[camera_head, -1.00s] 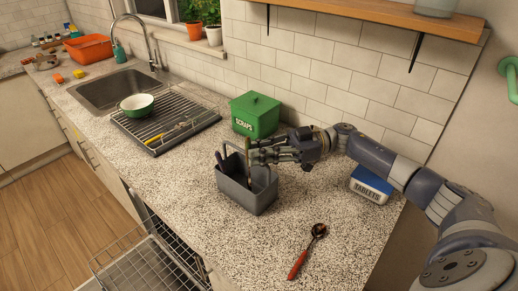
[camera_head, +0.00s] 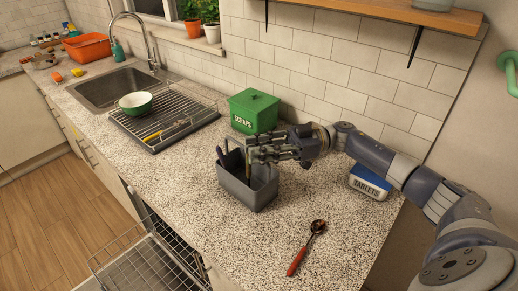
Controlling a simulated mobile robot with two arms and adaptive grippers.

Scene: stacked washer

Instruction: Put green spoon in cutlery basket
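The grey cutlery basket (camera_head: 238,192) stands upright on the speckled counter. Dark upright shapes show at its left side. My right gripper (camera_head: 253,156) is over the basket's right part, with its fingers pointing left. A thin yellowish upright piece (camera_head: 248,168) shows at the fingertips; I cannot tell whether it is held or what it is. The finger gap is too small to judge. I cannot make out a green spoon. A spoon with a red handle (camera_head: 298,260) lies on the counter in front of the basket. My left gripper is not in view.
A green scraps box (camera_head: 253,112) stands behind the basket, and a tablets box (camera_head: 370,183) is under my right arm. A drying rack (camera_head: 190,118) holds a green-and-white bowl (camera_head: 135,103) and yellow-handled cutlery. An open dishwasher rack (camera_head: 145,265) is below the counter.

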